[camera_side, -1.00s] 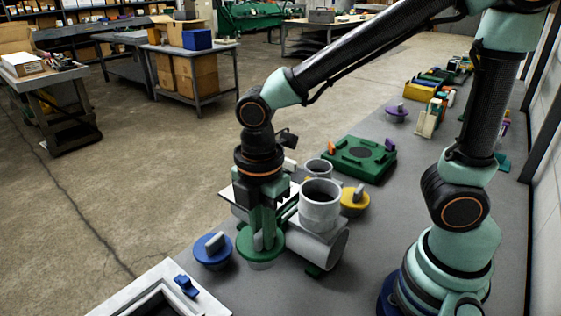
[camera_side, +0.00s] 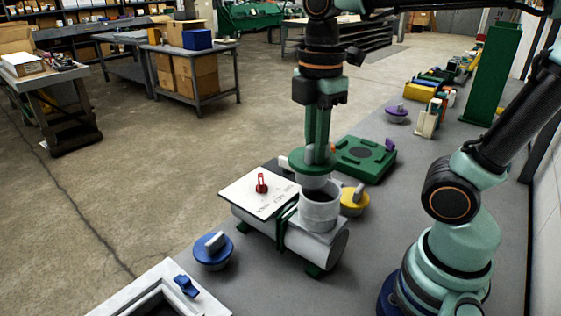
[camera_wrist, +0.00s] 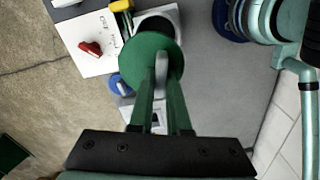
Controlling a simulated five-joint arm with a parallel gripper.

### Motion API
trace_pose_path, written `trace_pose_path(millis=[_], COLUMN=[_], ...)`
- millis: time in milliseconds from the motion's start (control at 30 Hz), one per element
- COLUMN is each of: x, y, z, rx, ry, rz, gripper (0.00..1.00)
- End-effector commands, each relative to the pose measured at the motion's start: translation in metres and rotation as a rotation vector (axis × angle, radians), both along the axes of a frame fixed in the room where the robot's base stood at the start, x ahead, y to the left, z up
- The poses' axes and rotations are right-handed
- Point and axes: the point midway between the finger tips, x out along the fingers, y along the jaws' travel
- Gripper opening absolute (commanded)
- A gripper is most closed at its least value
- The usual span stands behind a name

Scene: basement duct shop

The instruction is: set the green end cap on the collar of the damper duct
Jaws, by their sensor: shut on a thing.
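The green end cap (camera_side: 298,160) is a flat disc with a grey upright tab, held between the fingers of my gripper (camera_side: 317,152). It is off the table, close to the open collar (camera_side: 320,212). In the side view it appears just above and behind the collar rim; I cannot tell whether it touches. The damper duct (camera_side: 328,250) is a light grey pipe lying on green feet, with its collar pointing up. In the wrist view the cap (camera_wrist: 143,62) overlaps the duct (camera_wrist: 165,14), and the collar opening is mostly hidden.
A white plate with writing and a red handle (camera_side: 262,183) lies left of the collar. A blue cap (camera_side: 212,252) is front left, and a yellow cap (camera_side: 352,203) is right of the collar. A pale frame (camera_side: 150,285) is at the front.

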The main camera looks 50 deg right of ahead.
Motion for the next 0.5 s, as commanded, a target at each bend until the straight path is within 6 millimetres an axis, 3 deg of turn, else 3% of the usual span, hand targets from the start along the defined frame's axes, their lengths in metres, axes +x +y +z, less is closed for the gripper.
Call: trace_pose_path(millis=[167,500], x=[-0.009,-0.01], y=[-0.018,-0.02], z=[0.002,-0.022], rx=[0.001,0.0], ry=[-0.001,0.002], rz=[-0.063,-0.068], gripper=[0.0,0.0])
